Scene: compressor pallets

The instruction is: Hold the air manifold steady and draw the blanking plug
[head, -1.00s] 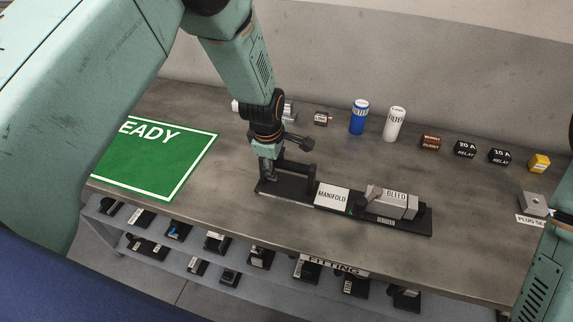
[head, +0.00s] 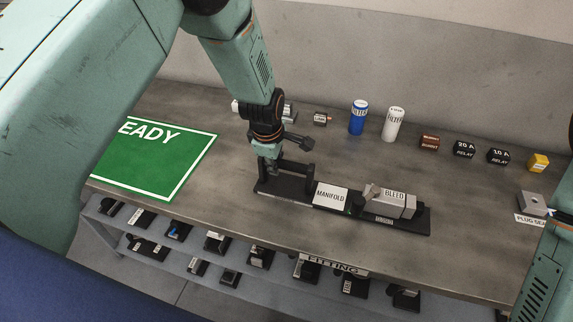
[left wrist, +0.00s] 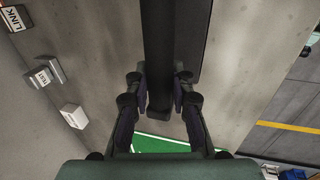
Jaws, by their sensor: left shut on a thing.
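The air manifold is a long black base (head: 408,226) on the bench, with a white MANIFOLD label, a grey BLEED block (head: 390,203) with a small lever, and a raised black handle bar (head: 296,169) at its left end. My left gripper (head: 270,172) is shut on that handle bar. In the left wrist view the fingers (left wrist: 160,108) lie on both sides of the dark bar (left wrist: 158,45). I cannot make out the blanking plug for certain. A grey block with a hole (head: 533,203) stands at the right behind a partly hidden PLUG label. My right gripper is not visible.
A green mat (head: 150,160) lies at the left. Along the back stand a blue filter (head: 358,118), a white filter (head: 394,124), relays (head: 465,149) and a yellow part (head: 539,163). Fittings fill the shelves below. My right arm covers the lower right.

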